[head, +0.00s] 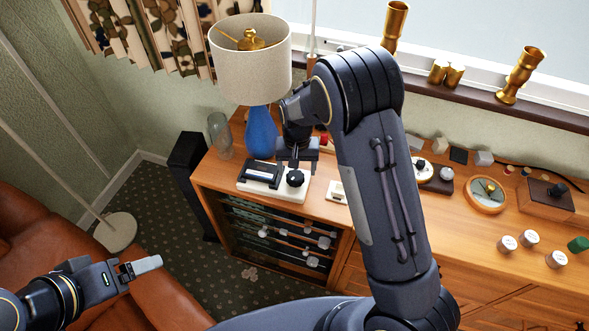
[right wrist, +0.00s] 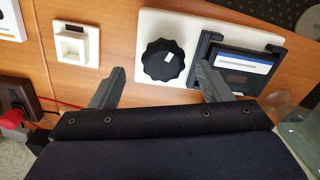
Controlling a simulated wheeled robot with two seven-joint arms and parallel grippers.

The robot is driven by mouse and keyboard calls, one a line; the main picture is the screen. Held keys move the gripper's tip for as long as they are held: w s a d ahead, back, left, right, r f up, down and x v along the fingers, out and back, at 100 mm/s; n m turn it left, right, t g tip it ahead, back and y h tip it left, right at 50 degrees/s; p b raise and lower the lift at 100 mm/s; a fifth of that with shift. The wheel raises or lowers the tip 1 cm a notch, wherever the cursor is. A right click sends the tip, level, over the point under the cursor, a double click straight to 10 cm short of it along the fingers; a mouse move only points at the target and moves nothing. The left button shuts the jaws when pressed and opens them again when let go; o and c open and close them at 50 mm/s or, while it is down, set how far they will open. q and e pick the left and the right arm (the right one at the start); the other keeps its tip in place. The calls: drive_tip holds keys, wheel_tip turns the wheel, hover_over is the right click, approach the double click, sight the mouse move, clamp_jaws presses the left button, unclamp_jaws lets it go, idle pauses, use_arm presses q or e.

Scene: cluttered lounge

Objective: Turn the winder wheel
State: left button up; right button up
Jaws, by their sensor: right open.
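The winder wheel (head: 295,178) is a black scalloped knob with a white mark, on a white base plate (head: 290,195) on the wooden cabinet. Beside it on the plate sits a black cradle holding a cassette (head: 262,172). In the right wrist view the wheel (right wrist: 163,62) lies between the fingers of my right gripper (right wrist: 160,75), which are open with a gap on both sides. In the head view my right gripper (head: 297,158) is just behind the wheel, partly hidden by its arm. My left gripper (head: 146,265) is at lower left, away from the cabinet, seen side-on.
Several knobs and dials fill the right of the cabinet top. Brass vessels line the windowsill.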

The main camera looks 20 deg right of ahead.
sight(297, 177)
wheel_tip(297, 177, up, 5)
drive_tip(key=shift+f+p, duration=0.1)
drive_tip(key=shift+p, duration=1.15)
use_arm(q)
drive_tip(key=r, duration=0.1)
drive_tip(key=a+r, duration=0.1)
drive_tip(key=r, duration=0.1)
drive_tip(key=shift+a+r, duration=0.15)
use_arm(e)
drive_tip(key=shift+f, duration=0.1)
